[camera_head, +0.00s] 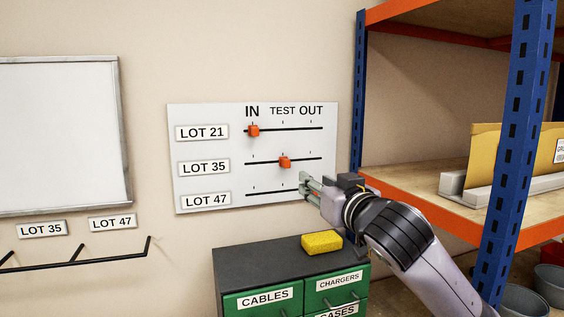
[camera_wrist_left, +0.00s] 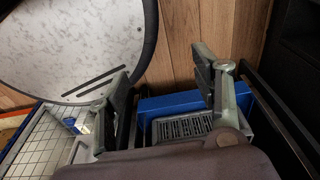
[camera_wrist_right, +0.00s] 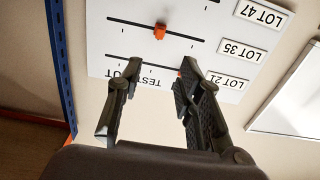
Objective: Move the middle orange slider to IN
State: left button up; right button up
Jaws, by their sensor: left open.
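A white panel (camera_head: 190,150) on the wall has three horizontal slider tracks under IN, TEST and OUT. The middle orange slider (camera_head: 284,162), in the LOT 35 row, is at TEST; it also shows in the right wrist view (camera_wrist_right: 160,31). The top orange slider (camera_head: 253,131) is at IN. The LOT 47 knob is not visible; my right gripper (camera_head: 303,186) covers that track's right end in the head view. This gripper is open and empty, below and right of the middle slider, apart from it. My left gripper (camera_wrist_left: 165,75) is open, seen only in its wrist view.
A dark-topped green drawer cabinet (camera_head: 255,255) with a yellow sponge (camera_head: 322,242) stands below the panel. A blue and orange shelf rack (camera_head: 500,180) is at right. A whiteboard (camera_head: 60,135) and hook rail (camera_head: 80,258) are at left.

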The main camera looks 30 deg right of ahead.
jog(key=p, duration=0.2)
send_near(288, 163)
jog(key=p+x, duration=0.2)
jog(key=x, duration=0.6)
jog(key=shift+w+r+p, duration=0.15)
jog(key=shift+w+p, duration=0.05)
jog(key=shift+p, duration=0.15)
jog(key=shift+w, duration=0.35)
pick_arm(q)
jog(key=shift+s+a+r, duration=0.1)
jog(key=shift+s+r, duration=0.3)
jog(key=shift+r, duration=0.4)
jog(key=shift+s+a+r, duration=0.1)
jog(key=shift+s+r, duration=0.3)
jog(key=shift+r, duration=0.35)
jog(key=shift+s+a+r, duration=0.1)
jog(key=shift+s+r, duration=0.3)
jog(key=shift+r, duration=0.4)
pick_arm(e)
jog(key=shift+d, duration=0.1)
grip_shut()
pick_arm(q)
jog(key=shift+d, duration=0.1)
